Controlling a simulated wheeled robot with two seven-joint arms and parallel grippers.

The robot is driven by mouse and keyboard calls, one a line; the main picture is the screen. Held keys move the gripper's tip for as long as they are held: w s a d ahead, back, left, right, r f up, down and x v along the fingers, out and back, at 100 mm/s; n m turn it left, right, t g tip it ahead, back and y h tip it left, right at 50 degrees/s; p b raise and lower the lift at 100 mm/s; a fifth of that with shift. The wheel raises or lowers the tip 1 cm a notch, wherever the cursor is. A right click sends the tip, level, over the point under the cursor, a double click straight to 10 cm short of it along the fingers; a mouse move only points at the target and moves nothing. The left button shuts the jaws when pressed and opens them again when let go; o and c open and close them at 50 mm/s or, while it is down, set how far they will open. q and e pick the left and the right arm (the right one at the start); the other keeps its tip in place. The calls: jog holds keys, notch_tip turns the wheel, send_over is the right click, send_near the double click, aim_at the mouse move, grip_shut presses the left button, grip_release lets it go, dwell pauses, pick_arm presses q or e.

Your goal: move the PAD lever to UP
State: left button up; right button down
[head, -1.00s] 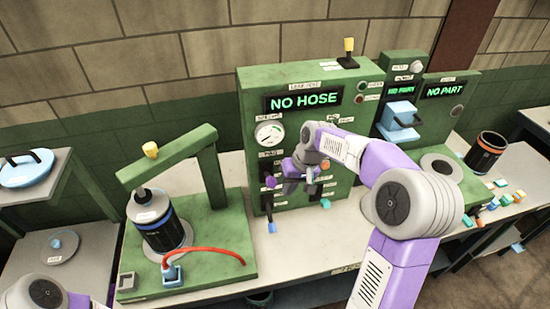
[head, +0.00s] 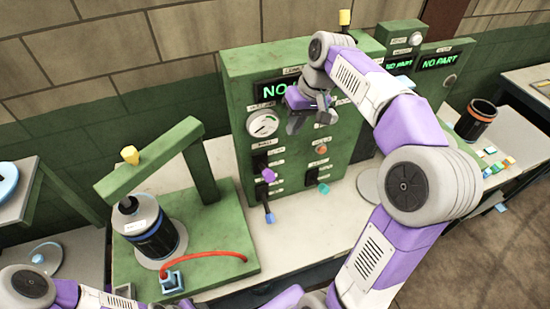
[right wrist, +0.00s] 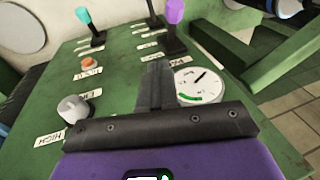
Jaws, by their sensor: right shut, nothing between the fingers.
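The green test panel (head: 237,97) carries several levers; their small labels are too small to read, so I cannot tell which one is PAD. A purple-knobbed lever (head: 268,175) sits at the panel's lower left, with a blue-tipped lever (head: 270,218) below it. A teal-tipped lever (head: 323,188) is at the lower right. The right wrist view shows the purple knob (right wrist: 175,12) and the teal knob (right wrist: 83,15). My right gripper (head: 296,124) is shut and empty, in front of the panel's upper part, above and apart from these levers. My left gripper is out of view.
A round gauge (head: 262,124) is left of the gripper; an orange button (head: 321,150) is below it. A grey knob (right wrist: 73,109) shows in the right wrist view. Left stands a green fixture (head: 195,165) with a black canister (head: 155,232) and red hose (head: 205,257).

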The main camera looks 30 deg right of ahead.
send_near(265, 171)
jog(key=w+d+f, duration=0.1)
jog(key=d+f, duration=0.2)
jog(key=d, duration=0.1)
jog(key=a+f, duration=0.2)
jog(key=a, duration=0.1)
jog(key=shift+s+f, duration=0.15)
jog(key=shift+f, duration=0.2)
